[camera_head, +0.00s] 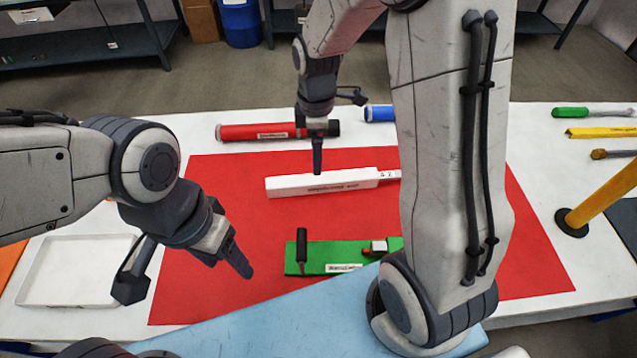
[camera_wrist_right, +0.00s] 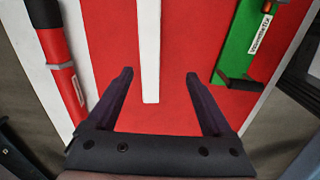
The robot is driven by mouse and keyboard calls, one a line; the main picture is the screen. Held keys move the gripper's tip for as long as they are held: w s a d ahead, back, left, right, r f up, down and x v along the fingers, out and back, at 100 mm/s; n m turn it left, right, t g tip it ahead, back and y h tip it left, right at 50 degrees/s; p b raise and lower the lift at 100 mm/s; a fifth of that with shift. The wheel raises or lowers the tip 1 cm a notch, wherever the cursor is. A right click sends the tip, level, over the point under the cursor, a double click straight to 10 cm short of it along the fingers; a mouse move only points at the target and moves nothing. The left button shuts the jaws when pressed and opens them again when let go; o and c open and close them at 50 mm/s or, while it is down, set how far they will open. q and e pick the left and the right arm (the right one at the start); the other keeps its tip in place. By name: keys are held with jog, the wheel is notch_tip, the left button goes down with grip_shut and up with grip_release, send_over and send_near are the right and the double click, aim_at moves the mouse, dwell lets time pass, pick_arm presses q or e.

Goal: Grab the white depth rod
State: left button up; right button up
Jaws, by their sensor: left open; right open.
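The white depth rod (camera_head: 322,185) is a long white labelled bar lying on the red mat (camera_head: 220,230). Its right part is hidden behind my right arm in the head view. My right gripper (camera_head: 317,170) points down over the rod's left half. In the right wrist view, the rod (camera_wrist_right: 149,50) runs between the two open fingers of the right gripper (camera_wrist_right: 160,74), nearer the left finger, with its end in the gap. The fingers do not grip it. My left gripper (camera_head: 242,265) is open and empty, above the mat's left part, left of the green block.
The green block (camera_head: 325,253) with a dark upright handle sits nearer on the mat. A red tube (camera_head: 255,132) and a blue tube (camera_head: 379,113) lie behind the mat. A white tray (camera_head: 65,270) is at left. Tools and a yellow post (camera_head: 605,195) are at right.

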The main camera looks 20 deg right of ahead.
aim_at(323, 177)
jog(key=shift+n, duration=0.4)
jog(key=d+f, duration=0.1)
jog(key=w+d+f, duration=0.1)
jog(key=f, duration=0.1)
jog(key=shift+w+d, duration=0.15)
jog(key=shift+d, duration=0.05)
notch_tip(323, 177, down, 4)
jog(key=shift+r, duration=0.2)
jog(key=shift+w+a+f, duration=0.1)
jog(key=shift+w+f, duration=0.05)
jog(key=shift+f, duration=2.95)
grip_shut()
